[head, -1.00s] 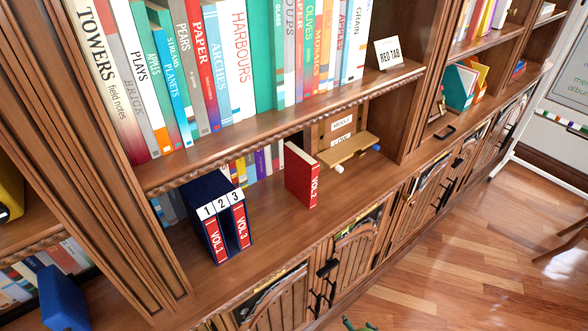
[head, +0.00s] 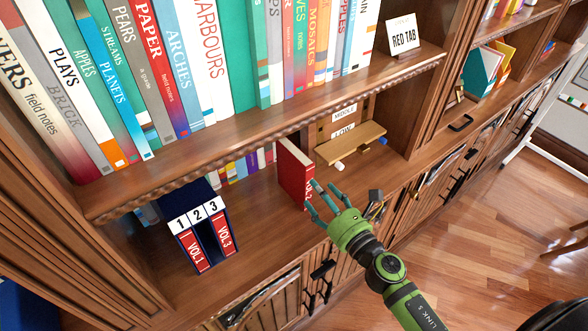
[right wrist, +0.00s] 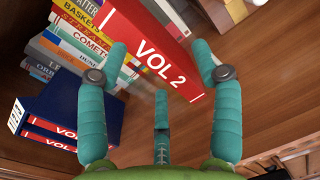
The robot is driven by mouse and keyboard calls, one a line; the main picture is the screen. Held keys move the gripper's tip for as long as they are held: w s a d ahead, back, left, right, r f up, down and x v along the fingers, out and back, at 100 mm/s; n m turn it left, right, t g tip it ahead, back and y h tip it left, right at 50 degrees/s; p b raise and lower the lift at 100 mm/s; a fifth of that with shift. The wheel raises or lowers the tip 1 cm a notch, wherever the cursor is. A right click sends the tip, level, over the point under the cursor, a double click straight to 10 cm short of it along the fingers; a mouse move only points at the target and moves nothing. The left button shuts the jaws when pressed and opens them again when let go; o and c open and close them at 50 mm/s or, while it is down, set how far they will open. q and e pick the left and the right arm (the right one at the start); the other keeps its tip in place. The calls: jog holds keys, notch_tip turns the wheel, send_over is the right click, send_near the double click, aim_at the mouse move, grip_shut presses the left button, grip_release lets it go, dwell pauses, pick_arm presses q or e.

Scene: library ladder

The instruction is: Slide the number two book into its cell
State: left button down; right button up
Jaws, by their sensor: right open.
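The red VOL 2 book (head: 293,171) stands upright on the lower shelf, right of the slipcase; it also shows in the right wrist view (right wrist: 165,48). The dark blue slipcase (head: 205,212) is labelled 1, 2, 3. VOL 1 (head: 194,252) and VOL 3 (head: 224,234) fill its outer cells, and the middle cell is empty. The slipcase also shows in the right wrist view (right wrist: 70,105). My right gripper (head: 321,197) is open in front of the VOL 2 spine, its fingers spread toward the book. Whether a finger touches it I cannot tell. My left gripper is out of view.
The upper shelf (head: 270,126) with a row of books overhangs the lower shelf. A wooden stand (head: 350,143) is behind and right of VOL 2. More books lie behind the slipcase. The shelf between slipcase and VOL 2 is bare.

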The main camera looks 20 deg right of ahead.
aim_at(297, 176)
jog(key=shift+w+a+f+n+y, duration=0.1)
jog(key=shift+w+a+n+y, duration=0.15)
jog(key=shift+n, duration=0.35)
jog(key=shift+a+f+n+y, duration=0.15)
jog(key=shift+n+y, duration=0.2)
jog(key=shift+n, duration=0.25)
jog(key=shift+w+a+r+n, duration=0.1)
jog(key=shift+w+a+n, duration=0.1)
jog(key=shift+n, duration=0.2)
jog(key=shift+w+a+r+p, duration=0.25)
jog(key=shift+w+a+p, duration=0.15)
jog(key=shift+w+p, duration=0.2)
jog(key=p+x, duration=0.1)
jog(key=x, duration=0.3)
jog(key=shift+w+a+r, duration=0.1)
jog(key=shift+w, duration=0.2)
jog(key=shift+w+a, duration=0.1)
jog(key=shift+w, duration=0.15)
jog(key=shift+c, duration=1.2)
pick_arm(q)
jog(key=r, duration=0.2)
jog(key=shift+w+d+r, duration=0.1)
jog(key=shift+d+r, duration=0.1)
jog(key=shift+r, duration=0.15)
pick_arm(e)
grip_shut()
